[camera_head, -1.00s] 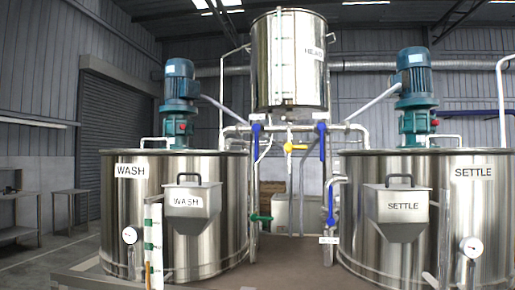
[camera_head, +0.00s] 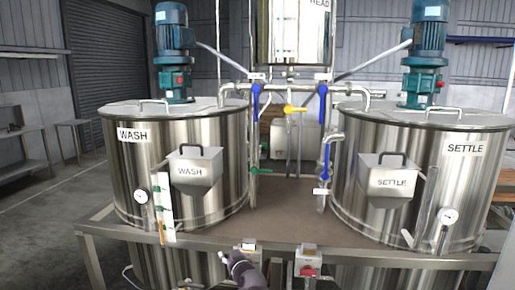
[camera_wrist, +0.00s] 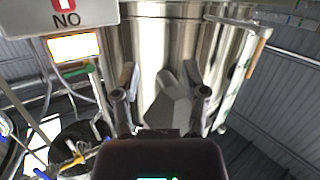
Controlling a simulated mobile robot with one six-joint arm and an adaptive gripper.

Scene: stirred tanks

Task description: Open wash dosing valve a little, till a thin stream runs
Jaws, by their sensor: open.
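The steel WASH tank (camera_head: 125,170) stands at the left with its WASH hopper (camera_head: 195,172) on the front. Between the tanks, a blue lever (camera_head: 256,103) hangs along the left pipe. A green-handled valve (camera_head: 261,171) sits lower on that pipe, and a yellow handle (camera_head: 295,109) is in the middle. I cannot read which one is the wash dosing valve. No running stream is visible. My gripper (camera_wrist: 161,98) is open in the wrist view, its two fingers apart before a steel tank, with nothing clearly held between them. Part of my dark arm shows low in the head view.
The SETTLE tank (camera_head: 375,150) stands at the right, with another blue lever (camera_head: 322,105) on the right pipe. A steel frame rail (camera_head: 150,237) crosses in front. A red-knobbed box (camera_head: 308,268) is at the front. The brown deck (camera_head: 285,215) between the tanks is largely clear.

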